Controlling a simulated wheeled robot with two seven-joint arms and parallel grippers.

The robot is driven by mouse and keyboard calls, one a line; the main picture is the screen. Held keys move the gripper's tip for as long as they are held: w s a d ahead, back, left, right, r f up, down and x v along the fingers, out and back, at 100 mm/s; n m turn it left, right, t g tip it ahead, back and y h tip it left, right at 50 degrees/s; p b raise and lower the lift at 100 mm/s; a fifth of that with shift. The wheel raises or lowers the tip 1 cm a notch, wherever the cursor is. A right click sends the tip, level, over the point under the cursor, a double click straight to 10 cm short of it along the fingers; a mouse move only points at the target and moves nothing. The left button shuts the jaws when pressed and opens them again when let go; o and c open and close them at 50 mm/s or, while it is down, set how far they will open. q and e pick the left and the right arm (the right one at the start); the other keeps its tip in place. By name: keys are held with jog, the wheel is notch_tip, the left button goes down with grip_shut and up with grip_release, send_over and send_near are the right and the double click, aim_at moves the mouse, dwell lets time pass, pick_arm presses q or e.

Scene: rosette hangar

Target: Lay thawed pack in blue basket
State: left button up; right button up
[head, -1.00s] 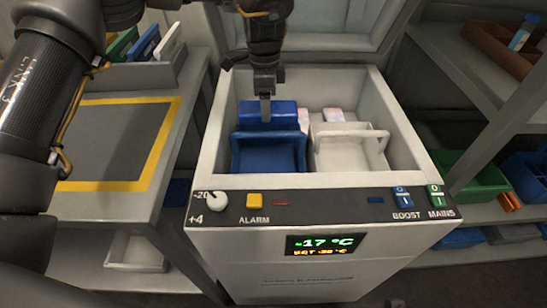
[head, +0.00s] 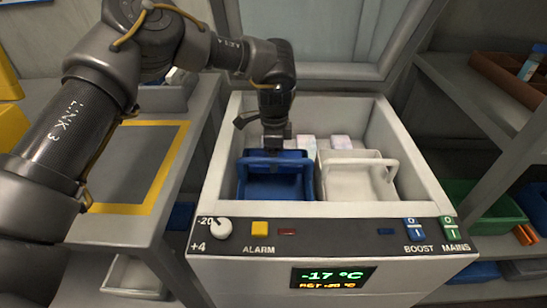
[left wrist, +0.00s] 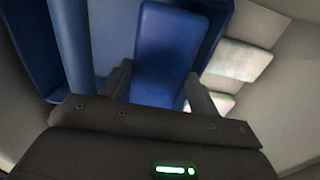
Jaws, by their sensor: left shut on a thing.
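My left gripper (head: 275,148) reaches down into the open white freezer chest (head: 222,165), at the back of the blue basket (head: 275,190). In the left wrist view it is shut on a blue pack (left wrist: 167,55), which lies between its two fingers. The blue basket (left wrist: 68,40) shows beside and around the pack there. The pack's lower part is hidden, so I cannot tell whether it touches the basket floor. In the head view the pack blends with the blue basket. My right gripper is not in view.
A white basket (head: 350,178) stands right beside the blue one. Pale packs (head: 341,142) lie behind it, and also show in the left wrist view (left wrist: 240,60). The chest display (head: 333,276) reads -17 °C. A yellow-bordered dark mat (head: 140,165) lies clear on the left bench.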

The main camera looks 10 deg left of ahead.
pick_arm(q)
jog(key=shift+f, duration=0.5)
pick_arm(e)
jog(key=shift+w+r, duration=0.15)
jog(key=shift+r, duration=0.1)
pick_arm(q)
jog(key=shift+s+f, duration=0.1)
jog(key=shift+f, duration=0.5)
jog(key=o, duration=0.9)
jog(key=shift+s+f, duration=0.1)
jog(key=shift+f, duration=0.05)
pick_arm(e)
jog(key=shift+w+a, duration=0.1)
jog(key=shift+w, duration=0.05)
pick_arm(q)
notch_tip(320, 180, up, 6)
jog(key=shift+f+p, duration=0.1)
jog(key=shift+p, duration=0.2)
notch_tip(320, 180, up, 8)
jog(key=shift+f+p, duration=0.15)
jog(key=shift+p, duration=0.3)
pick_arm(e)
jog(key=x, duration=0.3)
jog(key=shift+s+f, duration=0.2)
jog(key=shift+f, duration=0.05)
